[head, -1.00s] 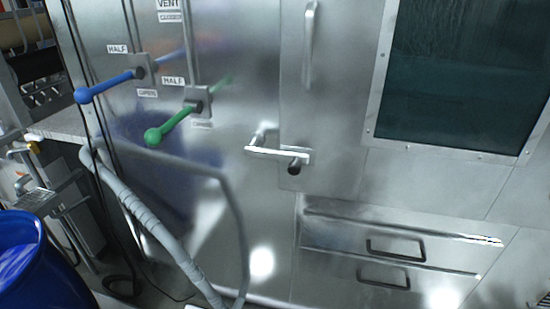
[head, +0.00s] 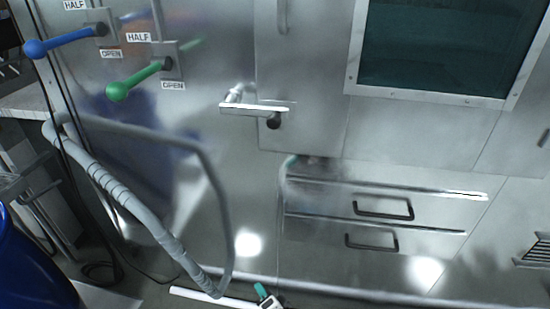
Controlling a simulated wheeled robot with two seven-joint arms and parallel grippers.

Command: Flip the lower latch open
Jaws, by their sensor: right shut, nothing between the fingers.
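The lower latch (head: 250,107) is a bright metal lever lying almost level across the left edge of the steel door, with a dark round pivot at its right end. My right gripper (head: 262,290) shows only in part at the bottom edge, as a small white and teal piece. It is shut and empty, far below the latch and not touching it. My left gripper is out of view.
A vertical handle (head: 282,14) is higher on the door. Blue (head: 62,43) and green (head: 138,79) levers stick out at left.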

